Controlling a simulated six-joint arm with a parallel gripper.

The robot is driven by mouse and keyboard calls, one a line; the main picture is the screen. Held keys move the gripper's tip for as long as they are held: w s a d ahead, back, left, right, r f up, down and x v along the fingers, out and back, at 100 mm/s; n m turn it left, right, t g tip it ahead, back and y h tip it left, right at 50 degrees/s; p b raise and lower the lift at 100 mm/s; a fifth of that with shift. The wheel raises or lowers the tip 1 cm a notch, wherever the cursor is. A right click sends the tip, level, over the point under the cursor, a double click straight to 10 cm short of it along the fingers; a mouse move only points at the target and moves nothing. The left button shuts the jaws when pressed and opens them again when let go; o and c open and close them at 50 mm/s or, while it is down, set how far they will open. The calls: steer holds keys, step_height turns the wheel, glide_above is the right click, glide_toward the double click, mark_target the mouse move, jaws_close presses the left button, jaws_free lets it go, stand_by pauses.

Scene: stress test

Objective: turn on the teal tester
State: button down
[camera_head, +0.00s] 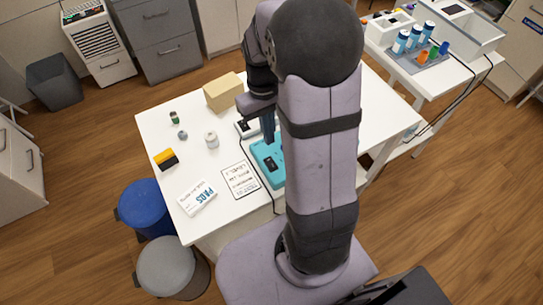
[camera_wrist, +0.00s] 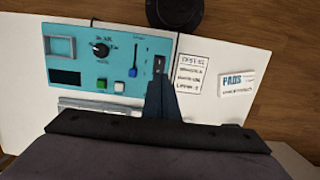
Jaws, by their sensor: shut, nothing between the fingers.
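The teal tester (camera_wrist: 90,68) lies on the white table in the wrist view; in the head view my arm hides much of it (camera_head: 259,152). Its panel carries a black knob (camera_wrist: 100,49), a dark display (camera_wrist: 65,77), a green button (camera_wrist: 102,83), a white button (camera_wrist: 120,86), a blue-tipped lever (camera_wrist: 133,71) and a black switch (camera_wrist: 159,64) near the right edge. My gripper (camera_wrist: 157,82) is shut and empty, its tips just below the black switch in the wrist view. I cannot tell whether they touch it. The gripper also shows above the tester in the head view (camera_head: 269,140).
A printed card (camera_head: 240,180) and a PADS packet (camera_head: 197,198) lie left of the tester. A cardboard box (camera_head: 224,92), a white roll (camera_head: 211,140) and a yellow-black block (camera_head: 166,159) also stand on the table (camera_head: 155,128). Bins stand beside it.

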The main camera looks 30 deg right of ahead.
mark_target(271, 165)
steer(key=f, duration=0.3)
steer(key=s+f+p, duration=0.1)
steer(key=f, duration=0.3)
steer(key=f+p, duration=0.1)
steer(key=f, duration=0.2)
steer(key=shift+s+f, duration=0.2)
steer(key=shift+s, duration=0.05)
steer(key=shift+s+f, duration=0.45)
steer(key=shift+f, duration=0.15)
steer(key=shift+s+a+r, duration=0.1)
steer(key=shift+s+r, duration=0.05)
steer(key=shift+w, duration=0.7)
